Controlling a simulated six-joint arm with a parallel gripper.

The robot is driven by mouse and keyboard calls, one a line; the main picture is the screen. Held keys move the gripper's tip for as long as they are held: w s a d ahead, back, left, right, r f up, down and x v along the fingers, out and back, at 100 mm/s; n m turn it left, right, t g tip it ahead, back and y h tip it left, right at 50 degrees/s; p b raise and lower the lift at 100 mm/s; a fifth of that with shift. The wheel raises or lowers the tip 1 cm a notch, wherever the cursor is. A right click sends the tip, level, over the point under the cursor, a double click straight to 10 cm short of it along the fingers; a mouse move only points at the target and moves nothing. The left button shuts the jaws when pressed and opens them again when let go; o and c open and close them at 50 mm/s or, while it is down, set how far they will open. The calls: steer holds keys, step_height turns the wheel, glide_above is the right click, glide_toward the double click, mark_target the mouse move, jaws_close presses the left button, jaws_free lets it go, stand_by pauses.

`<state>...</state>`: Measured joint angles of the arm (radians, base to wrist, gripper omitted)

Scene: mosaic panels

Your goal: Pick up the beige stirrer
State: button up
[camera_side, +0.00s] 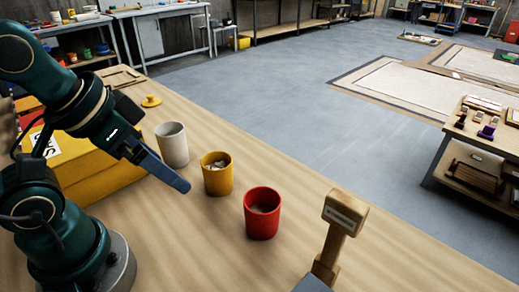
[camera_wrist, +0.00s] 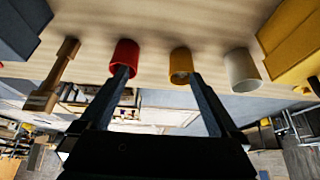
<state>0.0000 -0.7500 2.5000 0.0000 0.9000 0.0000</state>
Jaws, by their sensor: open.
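I see no beige thing that is clearly a stirrer. A light wooden piece (camera_side: 341,222) with a block head, a pale label and a narrower neck stands at the table's right; it also shows at the left of the wrist view (camera_wrist: 52,80). My gripper (camera_side: 184,184) is above the table near the yellow cup (camera_side: 217,179). In the wrist view my gripper (camera_wrist: 158,74) is open and empty, its fingertips overlapping the red cup (camera_wrist: 126,55) and the yellow cup (camera_wrist: 181,62). The yellow cup holds pale pieces; what lies inside the red cup is unclear.
A white cup (camera_side: 172,146) stands behind the yellow one. A yellow box (camera_side: 90,165) is at the left, and a small yellow lid-like piece (camera_side: 151,100) lies further back. A grey item (camera_side: 311,284) is at the front edge. The table right of the cups is mostly clear.

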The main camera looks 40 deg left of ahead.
steer(key=w+d+r, duration=0.6)
steer(key=w+r, duration=0.1)
steer(key=r, duration=0.3)
steer(key=g, duration=0.1)
glide_toward(344, 205)
steer(key=w+f, duration=0.4)
steer(key=shift+a+f, duration=0.1)
steer(key=shift+f, duration=0.4)
steer(key=shift+w+f, duration=0.1)
steer(key=shift+f, duration=2.3)
steer(key=shift+x, duration=2.55)
